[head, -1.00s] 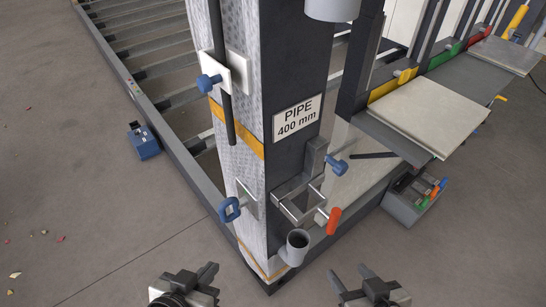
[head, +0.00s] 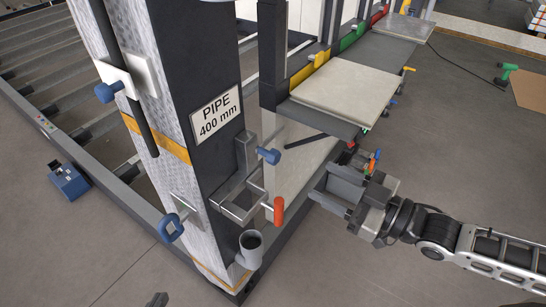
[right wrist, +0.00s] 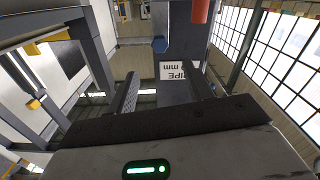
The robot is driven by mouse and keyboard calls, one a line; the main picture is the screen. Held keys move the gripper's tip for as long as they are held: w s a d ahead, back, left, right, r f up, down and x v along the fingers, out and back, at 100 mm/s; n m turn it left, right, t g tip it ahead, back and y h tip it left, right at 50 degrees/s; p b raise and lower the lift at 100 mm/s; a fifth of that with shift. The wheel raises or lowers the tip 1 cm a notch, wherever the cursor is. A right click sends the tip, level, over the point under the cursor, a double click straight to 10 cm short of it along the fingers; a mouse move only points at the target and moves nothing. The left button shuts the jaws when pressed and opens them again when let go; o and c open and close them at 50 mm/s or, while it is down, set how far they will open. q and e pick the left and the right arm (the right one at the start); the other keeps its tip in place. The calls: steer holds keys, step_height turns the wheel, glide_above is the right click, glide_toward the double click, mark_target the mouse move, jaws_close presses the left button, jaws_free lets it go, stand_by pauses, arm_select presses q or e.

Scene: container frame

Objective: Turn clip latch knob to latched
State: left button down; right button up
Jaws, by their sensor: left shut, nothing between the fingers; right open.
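A blue knob (head: 269,156) sits on the grey clip bracket (head: 240,200) low on the dark post face, above an orange-red handle (head: 279,212). In the right wrist view the blue knob (right wrist: 160,45) and the red handle (right wrist: 200,10) show beyond my fingers. My right gripper (head: 317,181) is open and empty, right of the clip and apart from it, fingers pointing left towards it. Its fingers also show in the right wrist view (right wrist: 163,78).
A blue knob (head: 108,92) on a white plate and a blue ring handle (head: 171,228) are on the post's left face. A short grey pipe cup (head: 250,247) is below the clip. A pale board (head: 350,91) lies on the shelf behind my right gripper.

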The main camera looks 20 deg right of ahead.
mark_target(277, 159)
steer(key=x, duration=1.3)
steer(key=shift+b, duration=0.4)
jaws_close()
